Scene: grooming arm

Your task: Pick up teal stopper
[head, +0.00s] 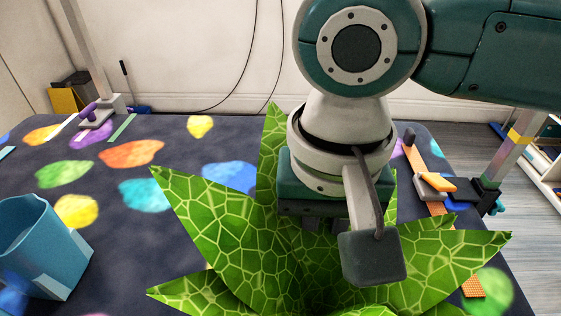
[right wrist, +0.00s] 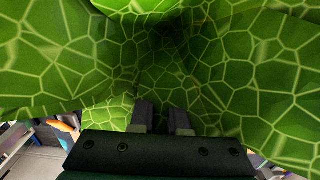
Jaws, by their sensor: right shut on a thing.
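My right gripper (head: 325,223) points down into a large green leafy plant (head: 225,225) with a pale net pattern. In the right wrist view, its two fingers (right wrist: 162,118) are a little apart among the leaves (right wrist: 235,65), with green leaf surface showing between them. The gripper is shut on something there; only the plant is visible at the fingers. I cannot make out a teal stopper in either view. A small teal piece (head: 497,208) shows by the right post's clamp; I cannot tell what it is. My left gripper is not in view.
A blue-teal cup (head: 42,262) stands at the left on a dark, colour-spotted table (head: 110,180). A post with a purple clamp (head: 88,112) stands at the back left. Orange tools (head: 434,184) lie at the right near another post (head: 512,150). The table between cup and plant is clear.

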